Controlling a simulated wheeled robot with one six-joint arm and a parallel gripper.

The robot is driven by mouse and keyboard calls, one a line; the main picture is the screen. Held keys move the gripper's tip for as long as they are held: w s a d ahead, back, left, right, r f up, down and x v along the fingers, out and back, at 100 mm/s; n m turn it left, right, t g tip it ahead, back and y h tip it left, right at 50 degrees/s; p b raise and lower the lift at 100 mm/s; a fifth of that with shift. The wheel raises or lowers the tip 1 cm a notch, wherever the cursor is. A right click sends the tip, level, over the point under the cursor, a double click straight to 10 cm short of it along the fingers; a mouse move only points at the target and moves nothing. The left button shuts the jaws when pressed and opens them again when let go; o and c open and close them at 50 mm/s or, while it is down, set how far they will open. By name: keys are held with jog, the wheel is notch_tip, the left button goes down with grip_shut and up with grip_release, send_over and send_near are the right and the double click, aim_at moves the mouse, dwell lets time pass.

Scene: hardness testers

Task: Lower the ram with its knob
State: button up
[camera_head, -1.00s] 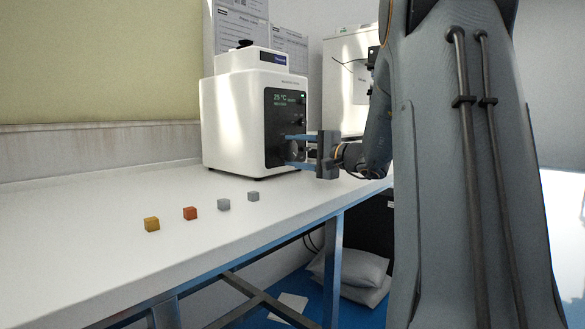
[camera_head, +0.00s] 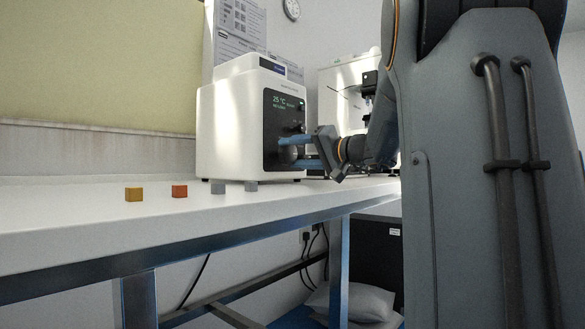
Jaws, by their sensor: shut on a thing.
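A white hardness tester (camera_head: 232,130) stands on the bench, with a dark front panel (camera_head: 272,112) that has a lit green readout of 25 °C. My gripper (camera_head: 290,151) is at the lower part of this panel, its two blue fingers one above the other. The fingers are shut on a round grey knob (camera_head: 287,154), which shows between them and is partly covered. The ram cannot be made out in this view. A second white machine (camera_head: 343,95) stands farther back, partly hidden behind my arm.
A yellow cube (camera_head: 134,194), an orange-red cube (camera_head: 180,191) and two grey cubes (camera_head: 218,187) sit in a row along the white bench (camera_head: 60,218). The bench's left part is clear. White sacks (camera_head: 352,303) lie under it.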

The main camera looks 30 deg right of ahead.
jog(key=shift+n+b, duration=0.6)
jog(key=shift+b, duration=0.1)
jog(key=o, duration=1.1)
jog(key=shift+c, duration=0.2)
jog(key=shift+p+v, duration=1.6)
jog(key=shift+v, duration=2.25)
